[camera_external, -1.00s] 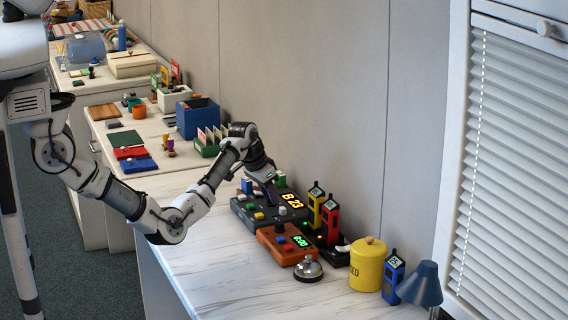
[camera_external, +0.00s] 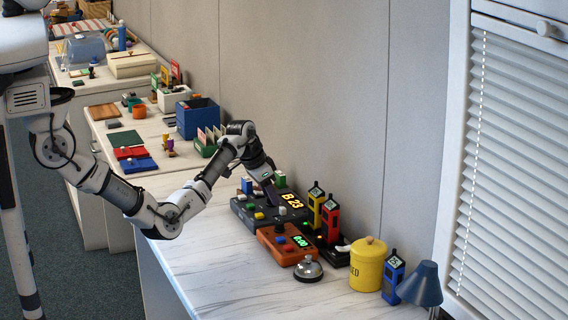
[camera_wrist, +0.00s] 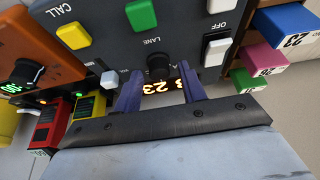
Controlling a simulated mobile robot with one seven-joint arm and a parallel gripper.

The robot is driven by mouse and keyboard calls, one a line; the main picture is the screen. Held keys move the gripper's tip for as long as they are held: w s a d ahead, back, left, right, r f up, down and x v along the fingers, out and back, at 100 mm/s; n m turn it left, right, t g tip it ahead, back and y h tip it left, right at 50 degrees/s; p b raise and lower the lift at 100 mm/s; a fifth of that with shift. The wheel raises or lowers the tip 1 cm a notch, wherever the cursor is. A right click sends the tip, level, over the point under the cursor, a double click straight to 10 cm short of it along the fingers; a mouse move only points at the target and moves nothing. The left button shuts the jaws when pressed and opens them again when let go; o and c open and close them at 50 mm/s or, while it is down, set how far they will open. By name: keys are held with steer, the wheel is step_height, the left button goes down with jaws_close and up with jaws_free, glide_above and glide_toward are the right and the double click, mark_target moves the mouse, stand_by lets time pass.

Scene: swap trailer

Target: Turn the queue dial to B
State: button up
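The dark grey queue console (camera_external: 240,208) stands on the white counter, with an amber display (camera_external: 291,200) that reads B 23. In the wrist view, its black dial (camera_wrist: 158,66) sits beside the LANE label, and the display (camera_wrist: 160,87) shows upside down, partly behind a finger. My gripper (camera_external: 273,205) points down over the console. In the wrist view my gripper (camera_wrist: 159,73) is open, with one purple finger on each side of the dial. Gaps show between fingers and dial. The dial's pointer direction cannot be made out.
An orange console (camera_external: 272,248) with a green display adjoins the grey one. A bell (camera_external: 308,268), yellow canister (camera_external: 368,264), and red (camera_external: 330,220) and yellow (camera_external: 315,204) handheld units stand nearby. The counter's front is clear.

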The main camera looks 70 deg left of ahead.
steer(key=shift+o, duration=0.4)
steer(key=p+v, duration=0.1)
steer(key=v, duration=1.3)
steer(key=shift+w+f, duration=0.1)
